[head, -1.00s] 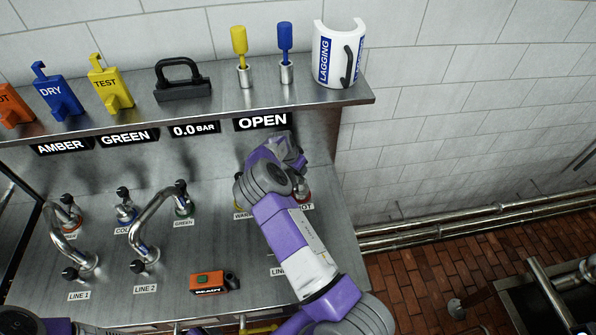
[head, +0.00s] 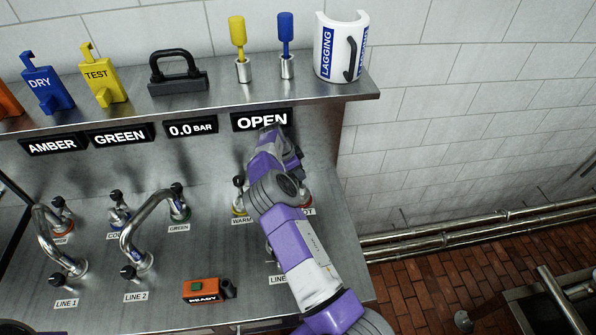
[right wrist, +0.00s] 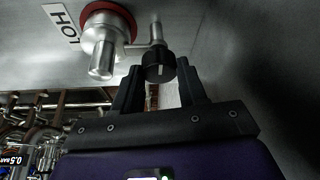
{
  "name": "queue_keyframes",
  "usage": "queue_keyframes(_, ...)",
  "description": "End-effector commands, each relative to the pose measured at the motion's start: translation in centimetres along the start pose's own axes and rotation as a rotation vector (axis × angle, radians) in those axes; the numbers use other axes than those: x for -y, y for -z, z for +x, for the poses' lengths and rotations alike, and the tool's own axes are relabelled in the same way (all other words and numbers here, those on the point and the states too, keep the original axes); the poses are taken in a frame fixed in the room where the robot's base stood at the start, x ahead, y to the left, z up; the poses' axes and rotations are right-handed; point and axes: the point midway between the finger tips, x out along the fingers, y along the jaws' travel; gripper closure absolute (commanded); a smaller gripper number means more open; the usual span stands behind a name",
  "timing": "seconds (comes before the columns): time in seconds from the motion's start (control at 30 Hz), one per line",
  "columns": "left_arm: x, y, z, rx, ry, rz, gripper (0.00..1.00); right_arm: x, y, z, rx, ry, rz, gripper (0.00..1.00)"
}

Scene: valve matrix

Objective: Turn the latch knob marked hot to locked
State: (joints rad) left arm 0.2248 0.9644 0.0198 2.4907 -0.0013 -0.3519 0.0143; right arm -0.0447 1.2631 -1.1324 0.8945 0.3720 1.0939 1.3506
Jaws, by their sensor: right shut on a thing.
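The hot latch fitting (right wrist: 108,38) shows in the right wrist view as a silver body with a red ring, beside a white HOT label (right wrist: 62,22). A black latch knob (right wrist: 159,70) sits on its side stem. My right gripper (right wrist: 157,76) has its two black fingers on either side of this knob and is shut on it. In the head view the HOT label (head: 309,211) shows in part, and my right arm hides most of the fitting and knob. My left gripper is not in view.
Warm (head: 240,206) and green (head: 178,209) fittings stand left of my right arm. Curved pipes rise at line 1 (head: 48,244) and line 2 (head: 133,240). An orange READY device (head: 202,290) lies on the panel. The shelf (head: 218,104) overhangs above, bearing tags and tools.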

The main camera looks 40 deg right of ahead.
Motion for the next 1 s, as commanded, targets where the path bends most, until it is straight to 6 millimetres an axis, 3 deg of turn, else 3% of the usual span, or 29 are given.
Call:
queue_keyframes(0.3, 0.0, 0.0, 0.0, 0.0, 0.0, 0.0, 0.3, 0.0, 0.0, -0.1, 0.002, 0.001, 0.005, 0.89)
queue_keyframes(0.33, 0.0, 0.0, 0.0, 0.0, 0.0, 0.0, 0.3, 0.0, 0.0, -0.1, 0.002, 0.001, 0.005, 0.57)
queue_keyframes(0.5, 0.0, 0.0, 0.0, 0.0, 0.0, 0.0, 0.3, 0.0, 0.0, 0.0, 0.001, 0.001, 0.004, 0.33)
queue_keyframes(0.83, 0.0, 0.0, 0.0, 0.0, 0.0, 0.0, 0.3, 0.0, 0.0, -0.3, 0.001, 0.001, 0.002, 0.33)
queue_keyframes(1.0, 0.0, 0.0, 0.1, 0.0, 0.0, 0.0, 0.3, 0.1, 0.0, -2.7, 0.002, 0.005, 0.002, 0.33)
